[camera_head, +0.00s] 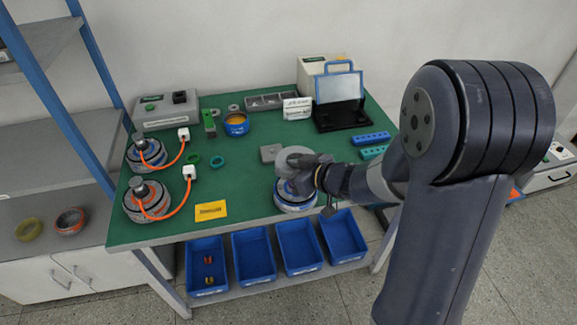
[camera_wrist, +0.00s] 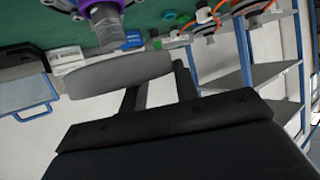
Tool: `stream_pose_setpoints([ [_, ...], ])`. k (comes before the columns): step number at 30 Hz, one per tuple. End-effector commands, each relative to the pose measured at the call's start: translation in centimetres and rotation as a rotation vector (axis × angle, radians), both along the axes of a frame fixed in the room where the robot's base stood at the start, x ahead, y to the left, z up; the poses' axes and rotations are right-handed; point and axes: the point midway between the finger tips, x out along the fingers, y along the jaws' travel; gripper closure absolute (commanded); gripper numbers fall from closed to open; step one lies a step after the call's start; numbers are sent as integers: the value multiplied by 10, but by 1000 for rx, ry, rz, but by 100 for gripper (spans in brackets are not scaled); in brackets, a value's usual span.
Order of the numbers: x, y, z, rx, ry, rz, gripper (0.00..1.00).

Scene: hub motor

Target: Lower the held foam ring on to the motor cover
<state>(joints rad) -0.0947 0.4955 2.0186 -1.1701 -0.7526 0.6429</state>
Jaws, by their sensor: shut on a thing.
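My gripper (camera_head: 312,176) is shut on a grey foam ring (camera_head: 292,158) at the front right of the green table. In the wrist view the ring (camera_wrist: 115,74) shows nearly edge-on as a thick grey disc, next to the dark fingers of my gripper (camera_wrist: 157,88). A round motor (camera_head: 294,203) with a blue and white rim sits on the table under the ring in the head view. The wrist view shows a purple collar and metal hub (camera_wrist: 104,20) of a motor beyond the ring. The ring hides part of it, and a gap or contact cannot be told.
Two motors with orange cables (camera_head: 147,200) stand at the table's left. A yellow label (camera_head: 211,210) lies at the front. A grey block (camera_head: 270,153) is close behind the ring. A black stand (camera_head: 340,115) and blue block (camera_head: 370,138) are behind right.

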Motion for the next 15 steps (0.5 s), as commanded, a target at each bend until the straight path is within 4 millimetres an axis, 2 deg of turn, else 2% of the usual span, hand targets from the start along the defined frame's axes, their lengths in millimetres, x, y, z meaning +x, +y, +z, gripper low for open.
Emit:
stream_pose_setpoints([
  [15,0,0,-5,1,1,0,92],
])
